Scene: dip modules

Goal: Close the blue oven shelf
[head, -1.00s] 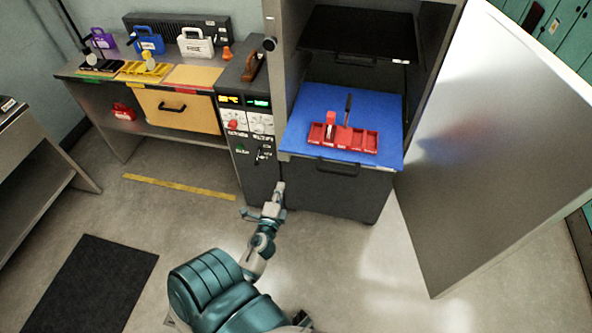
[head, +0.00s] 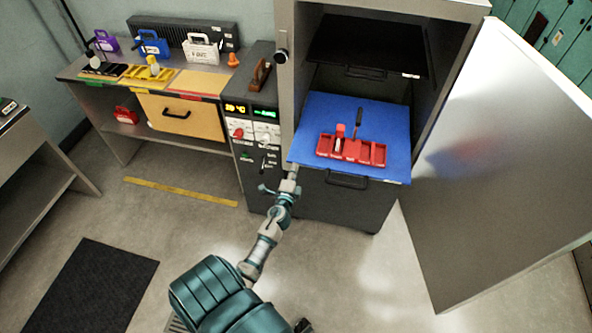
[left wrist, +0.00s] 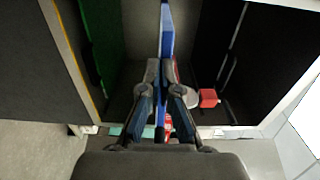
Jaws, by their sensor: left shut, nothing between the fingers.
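The blue oven shelf (head: 312,125) is slid out of the open oven and lies level. It carries a red compartment tray (head: 352,151), with an upright black-handled item in it. My left gripper (head: 292,173) is shut and empty at the shelf's front left corner, below the blue surface. Whether it touches the shelf cannot be told. In the left wrist view the blue shelf (left wrist: 167,30) shows nearly edge-on beyond the fingertips of my left gripper (left wrist: 164,68). My right gripper is not in view.
The oven door (head: 510,170) stands wide open on the right. A black upper shelf (head: 365,45) is inside the oven. A control panel (head: 252,130) stands left of the oven. A workbench (head: 100,85) with coloured cases is farther left.

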